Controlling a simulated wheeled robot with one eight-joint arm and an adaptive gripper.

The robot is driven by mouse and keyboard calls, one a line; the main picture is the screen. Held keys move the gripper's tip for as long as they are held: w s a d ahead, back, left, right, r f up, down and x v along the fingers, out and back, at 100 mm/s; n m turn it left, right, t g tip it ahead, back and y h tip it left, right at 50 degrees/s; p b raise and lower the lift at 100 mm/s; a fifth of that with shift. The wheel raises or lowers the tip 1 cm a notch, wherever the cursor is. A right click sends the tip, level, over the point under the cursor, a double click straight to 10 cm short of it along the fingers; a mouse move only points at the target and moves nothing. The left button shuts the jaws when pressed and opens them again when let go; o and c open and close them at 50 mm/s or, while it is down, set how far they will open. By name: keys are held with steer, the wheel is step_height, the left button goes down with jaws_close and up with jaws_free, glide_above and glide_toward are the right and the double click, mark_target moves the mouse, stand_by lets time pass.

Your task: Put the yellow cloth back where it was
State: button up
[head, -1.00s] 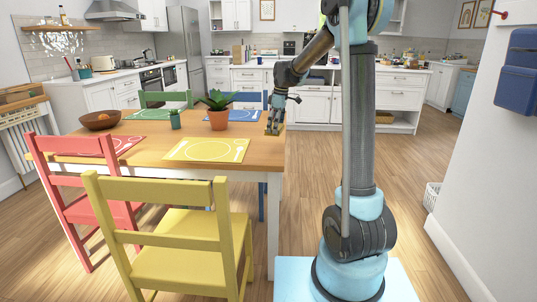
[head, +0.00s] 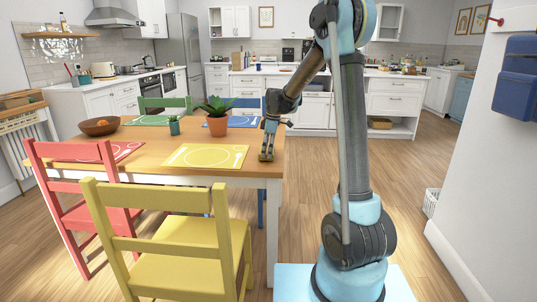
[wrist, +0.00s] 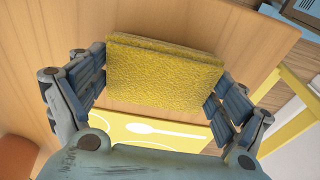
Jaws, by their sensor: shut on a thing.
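The yellow cloth (wrist: 165,72) is a folded, rough-textured rectangle in the wrist view. My gripper (wrist: 160,85) is shut on it, with a finger on each of its short sides. In the head view my gripper (head: 267,155) points down at the right edge of the wooden table, just right of the yellow placemat (head: 206,156). I cannot make out the cloth in the head view. I cannot tell whether the cloth touches the tabletop.
A potted plant (head: 217,122) stands behind the yellow placemat. A wooden bowl (head: 100,126) is at the far left of the table (head: 140,140). A yellow chair (head: 180,255) and a red chair (head: 70,190) stand at the table. The floor right of the table is open.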

steer(key=shift+f, duration=0.4)
steer(key=o, duration=1.1)
steer(key=shift+f, duration=0.1)
steer(key=shift+c, duration=0.2)
